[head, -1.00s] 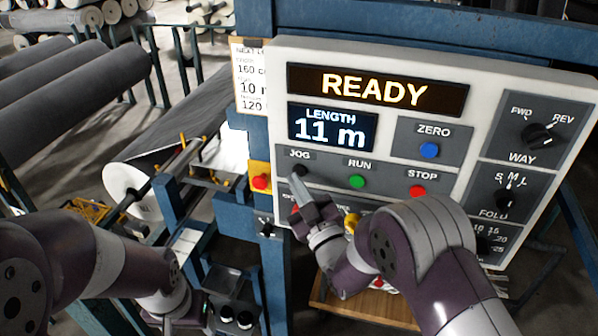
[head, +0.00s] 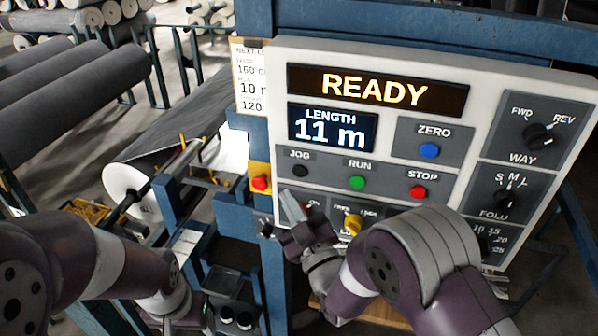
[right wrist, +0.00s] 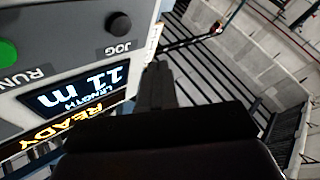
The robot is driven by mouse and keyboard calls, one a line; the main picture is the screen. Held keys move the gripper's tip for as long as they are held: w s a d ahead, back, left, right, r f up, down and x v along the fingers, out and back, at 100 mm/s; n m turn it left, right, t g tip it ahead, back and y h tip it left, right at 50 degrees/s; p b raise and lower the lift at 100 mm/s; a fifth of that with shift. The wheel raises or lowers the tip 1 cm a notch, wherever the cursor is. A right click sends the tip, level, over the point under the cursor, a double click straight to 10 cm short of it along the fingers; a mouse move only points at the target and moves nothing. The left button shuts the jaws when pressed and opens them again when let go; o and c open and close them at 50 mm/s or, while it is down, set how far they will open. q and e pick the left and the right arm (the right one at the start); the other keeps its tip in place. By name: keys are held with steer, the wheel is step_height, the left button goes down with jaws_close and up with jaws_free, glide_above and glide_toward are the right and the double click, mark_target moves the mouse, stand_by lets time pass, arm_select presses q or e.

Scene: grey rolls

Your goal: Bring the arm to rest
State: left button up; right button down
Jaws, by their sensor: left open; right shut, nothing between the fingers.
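My right gripper (head: 293,206) is shut and empty in front of the lower left part of the control panel (head: 400,58), below the black JOG button (head: 300,170). In the right wrist view its closed fingers (right wrist: 157,85) point past the panel's edge, with the JOG button (right wrist: 118,22) apart from them. My left gripper (head: 190,322) is low at the bottom left of the head view, open, its fingers partly cut off by the frame edge. The panel display (head: 378,90) reads READY, and the length display (head: 333,128) reads 11 m.
The panel also carries a green RUN button (head: 357,182), a red STOP button (head: 418,192), a blue ZERO button (head: 430,150) and knobs at right. A red button on a yellow box (head: 260,183) sits left of the panel. Large grey rolls (head: 70,100) lie at left.

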steer(key=s+d+f+m+g+h, duration=0.15)
steer(key=f+g, duration=0.25)
steer(key=f, duration=0.4)
steer(key=s+d+f+m+g+h, duration=0.1)
steer(key=d+f+m+g+h, duration=0.15)
steer(key=f+g, duration=0.35)
steer(key=s+d+f+m+g+h+b, duration=0.2)
steer(key=s+d+m+g+b, duration=0.1)
steer(key=s+d, duration=0.4)
steer(key=s+d+f+m+g+h+b, duration=0.1)
steer(key=s+d+m+g+h+b, duration=0.2)
steer(key=s+d+g, duration=0.2)
steer(key=s+d, duration=0.2)
steer(key=s, duration=0.2)
steer(key=shift+s+f, duration=0.2)
steer(key=shift+f, duration=0.15)
